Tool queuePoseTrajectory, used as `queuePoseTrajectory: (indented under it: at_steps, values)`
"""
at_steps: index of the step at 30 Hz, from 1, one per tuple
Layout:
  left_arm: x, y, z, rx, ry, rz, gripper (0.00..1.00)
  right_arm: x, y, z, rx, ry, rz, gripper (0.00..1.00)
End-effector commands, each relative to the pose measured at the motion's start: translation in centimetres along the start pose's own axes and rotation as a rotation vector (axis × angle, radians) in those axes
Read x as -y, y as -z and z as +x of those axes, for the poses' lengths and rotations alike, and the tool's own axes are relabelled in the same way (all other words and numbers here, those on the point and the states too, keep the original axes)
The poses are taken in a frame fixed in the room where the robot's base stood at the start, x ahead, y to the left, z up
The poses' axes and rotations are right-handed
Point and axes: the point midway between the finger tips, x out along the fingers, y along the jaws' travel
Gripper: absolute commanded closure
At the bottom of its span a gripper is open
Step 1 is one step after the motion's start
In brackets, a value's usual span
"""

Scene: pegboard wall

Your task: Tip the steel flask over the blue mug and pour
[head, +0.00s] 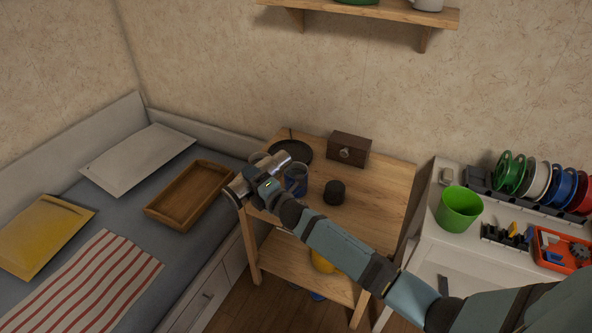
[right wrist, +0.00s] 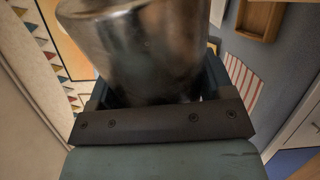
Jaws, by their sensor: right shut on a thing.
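The steel flask (head: 278,164) is in my right gripper (head: 262,186), tipped far over above the front left part of the small wooden table. One end points back and right, near the blue mug (head: 298,186); the other end points toward the lower left. The blue mug stands on the table just right of the flask, partly hidden behind the gripper and flask. I cannot tell whether anything flows out. In the right wrist view the flask (right wrist: 140,50) fills the space between the fingers, and the mug does not show. My left gripper is not in view.
A black cylinder (head: 335,192), a dark round dish (head: 304,150) and a wooden box (head: 349,149) stand on the table (head: 385,185). A bed with a wooden tray (head: 162,212) is left. A white cabinet with a green cup (head: 459,209) and spools is right.

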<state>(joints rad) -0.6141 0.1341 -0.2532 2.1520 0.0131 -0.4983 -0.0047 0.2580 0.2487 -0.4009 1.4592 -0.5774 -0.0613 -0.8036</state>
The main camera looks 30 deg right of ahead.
Motion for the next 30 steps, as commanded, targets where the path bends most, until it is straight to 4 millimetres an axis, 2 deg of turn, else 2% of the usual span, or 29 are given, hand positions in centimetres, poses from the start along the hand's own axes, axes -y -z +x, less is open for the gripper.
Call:
queuePoseTrajectory:
  at_steps: [14,17,24,30]
  values:
    - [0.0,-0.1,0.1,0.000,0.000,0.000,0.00,0.0,0.0,0.1,0.000,-0.003,-0.006,0.77]
    - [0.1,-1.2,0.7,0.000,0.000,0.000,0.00,1.2,0.0,0.0,0.000,-0.002,-0.063,0.77]
    - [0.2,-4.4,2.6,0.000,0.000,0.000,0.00,4.8,-0.2,0.0,0.001,-0.002,-0.329,0.77]
    - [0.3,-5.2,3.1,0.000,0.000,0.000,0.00,5.6,-0.3,0.1,0.001,-0.003,-0.448,0.77]
